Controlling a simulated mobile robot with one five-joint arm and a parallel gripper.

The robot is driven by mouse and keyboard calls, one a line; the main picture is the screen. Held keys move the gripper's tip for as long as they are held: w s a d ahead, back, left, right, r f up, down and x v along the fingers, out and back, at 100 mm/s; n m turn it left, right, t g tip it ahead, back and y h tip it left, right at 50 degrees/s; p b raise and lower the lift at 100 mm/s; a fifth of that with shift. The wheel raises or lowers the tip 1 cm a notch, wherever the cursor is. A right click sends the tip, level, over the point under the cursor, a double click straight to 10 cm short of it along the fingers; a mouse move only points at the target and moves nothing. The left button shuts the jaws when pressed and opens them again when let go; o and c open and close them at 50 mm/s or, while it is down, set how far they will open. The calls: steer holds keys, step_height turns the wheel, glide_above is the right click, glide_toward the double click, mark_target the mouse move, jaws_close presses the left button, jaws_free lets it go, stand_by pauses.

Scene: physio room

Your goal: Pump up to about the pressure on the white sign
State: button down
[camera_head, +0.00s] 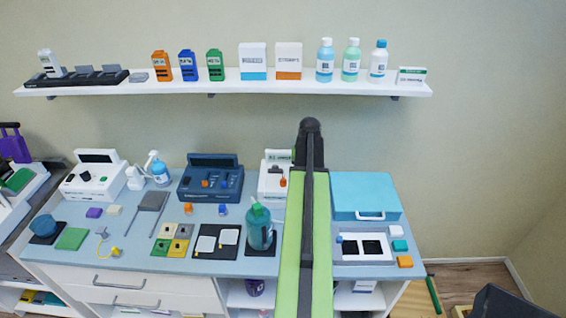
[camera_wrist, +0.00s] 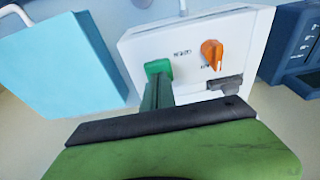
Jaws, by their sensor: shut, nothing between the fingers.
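A white unit (camera_head: 270,188) stands at the back of the blue worktop, partly hidden by my arm in the head view. In the wrist view the unit (camera_wrist: 140,45) shows an orange knob (camera_wrist: 211,53), a dark part (camera_wrist: 226,84) and a green button (camera_wrist: 158,67). My gripper (camera_wrist: 157,92) is shut and empty, its fingers in front of the green button; I cannot tell whether they touch it. A green-topped panel (camera_head: 278,156) shows at the unit's top; its reading is illegible. A small white sign (camera_head: 411,76) with a green band stands at the shelf's right end, its text too small to read.
A blue case (camera_head: 366,192) stands right of the unit, and a dark blue unit (camera_head: 210,180) stands left. A teal bottle (camera_head: 259,229) stands in front. The worktop (camera_head: 150,262) holds several pads and small blocks. A shelf (camera_head: 120,90) runs above.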

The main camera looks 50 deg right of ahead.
steer(key=shift+w+d+p+v, duration=0.15)
steer(key=shift+d+p+v, duration=0.05)
steer(key=shift+p+v, duration=0.95)
steer(key=shift+w+d+p+v, duration=0.1)
steer(key=shift+d+p+v, duration=0.05)
steer(key=shift+p+v, duration=0.95)
steer(key=shift+f, duration=0.1)
stand_by(0.9)
steer(key=shift+f, duration=0.15)
stand_by(0.5)
steer(key=shift+f+b, duration=0.3)
steer(key=shift+b, duration=0.1)
steer(key=shift+a+b+x, duration=0.1)
steer(key=shift+b+x, duration=0.55)
steer(key=shift+a+b+x, duration=0.15)
steer(key=shift+b+x, duration=0.5)
steer(key=p+v, duration=0.3)
steer(key=shift+d+r+p, duration=0.3)
steer(key=shift+p, duration=0.05)
stand_by(0.4)
